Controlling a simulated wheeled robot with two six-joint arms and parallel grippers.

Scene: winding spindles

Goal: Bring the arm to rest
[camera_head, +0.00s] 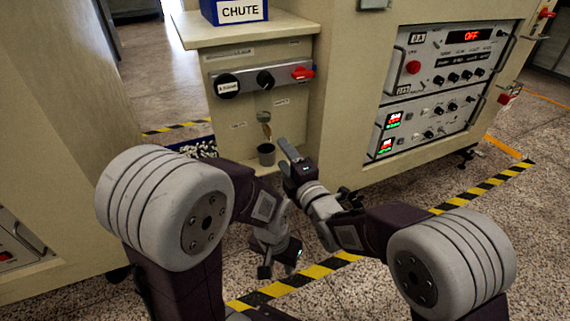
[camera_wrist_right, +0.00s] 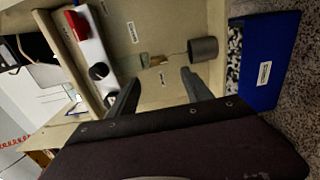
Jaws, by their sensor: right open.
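My left gripper (camera_head: 280,263) hangs lower, above the floor near the striped tape. Its fingers are small and partly hidden, so its opening is unclear.
A knob bar (camera_head: 262,78) with a red knob (camera_head: 303,73) sits above the cup. A blue box marked CHUTE (camera_head: 236,12) stands on the shelf. Instrument panels (camera_head: 452,60) are at right.

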